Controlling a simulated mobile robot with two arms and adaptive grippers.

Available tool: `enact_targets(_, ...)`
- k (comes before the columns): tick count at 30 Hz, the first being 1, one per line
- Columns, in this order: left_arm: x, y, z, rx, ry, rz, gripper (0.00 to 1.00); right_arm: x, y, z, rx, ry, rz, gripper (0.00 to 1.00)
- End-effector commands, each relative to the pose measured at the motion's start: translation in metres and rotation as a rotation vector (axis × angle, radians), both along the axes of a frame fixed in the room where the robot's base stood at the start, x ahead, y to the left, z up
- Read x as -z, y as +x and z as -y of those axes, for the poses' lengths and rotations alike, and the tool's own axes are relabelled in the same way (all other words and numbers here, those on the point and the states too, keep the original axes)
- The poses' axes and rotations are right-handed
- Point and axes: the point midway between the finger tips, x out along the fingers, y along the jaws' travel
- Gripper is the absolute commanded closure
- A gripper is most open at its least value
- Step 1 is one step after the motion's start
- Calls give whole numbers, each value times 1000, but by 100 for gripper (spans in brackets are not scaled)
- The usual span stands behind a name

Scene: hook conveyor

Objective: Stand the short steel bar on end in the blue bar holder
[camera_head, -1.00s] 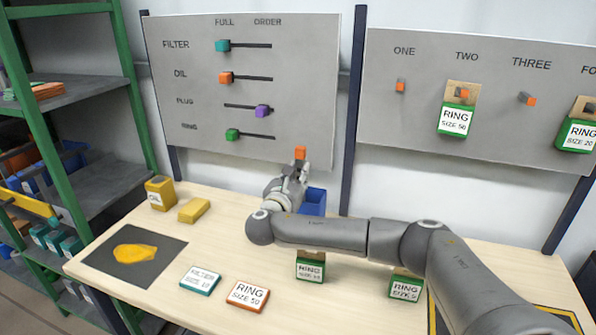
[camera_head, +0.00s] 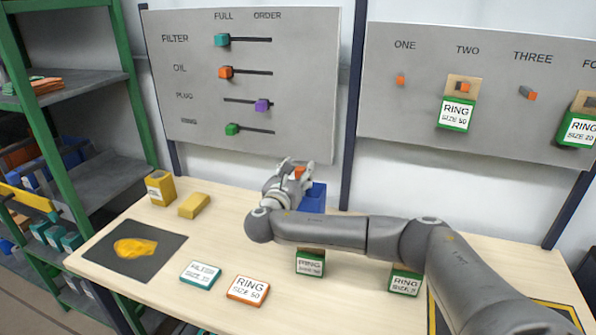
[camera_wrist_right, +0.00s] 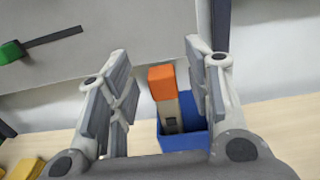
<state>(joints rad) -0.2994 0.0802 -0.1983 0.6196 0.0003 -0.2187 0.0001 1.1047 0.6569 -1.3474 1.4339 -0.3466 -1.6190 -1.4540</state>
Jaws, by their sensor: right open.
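The short steel bar (camera_wrist_right: 165,105) has an orange end (camera_wrist_right: 162,82) on top and a pale grey body below. In the right wrist view it stands nearly upright, its lower part inside the blue bar holder (camera_wrist_right: 187,142); its bottom end is hidden. My right gripper (camera_wrist_right: 156,85) is open, its fingers apart on both sides of the bar. In the head view the right gripper (camera_head: 291,168) is just left of the blue holder (camera_head: 314,198), with the orange end showing between its fingers. My left gripper is not in view.
Behind the table stands a grey board (camera_head: 240,90) with coloured sliders. A yellow box (camera_head: 160,188) and a yellow block (camera_head: 194,205) lie left of the gripper. Ring boxes (camera_head: 310,262) and flat labelled cards (camera_head: 248,290) sit nearer. A green shelf rack stands at the left.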

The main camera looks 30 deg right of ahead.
Motion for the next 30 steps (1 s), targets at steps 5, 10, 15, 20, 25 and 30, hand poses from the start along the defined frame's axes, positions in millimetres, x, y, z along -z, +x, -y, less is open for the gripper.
enact_targets(5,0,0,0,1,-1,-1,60,1,-18,-23,-6,4,-1,54)
enact_targets(10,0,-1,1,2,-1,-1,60,1,-43,-52,-5,3,1,54)
enact_targets(15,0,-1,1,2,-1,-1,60,0,-62,-74,-3,2,1,54)
enact_targets(20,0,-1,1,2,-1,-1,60,0,-72,-85,-1,1,1,54)
enact_targets(25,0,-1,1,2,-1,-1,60,-1,-75,-88,0,1,2,54)
enact_targets(30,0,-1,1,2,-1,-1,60,0,-75,-88,0,0,1,54)
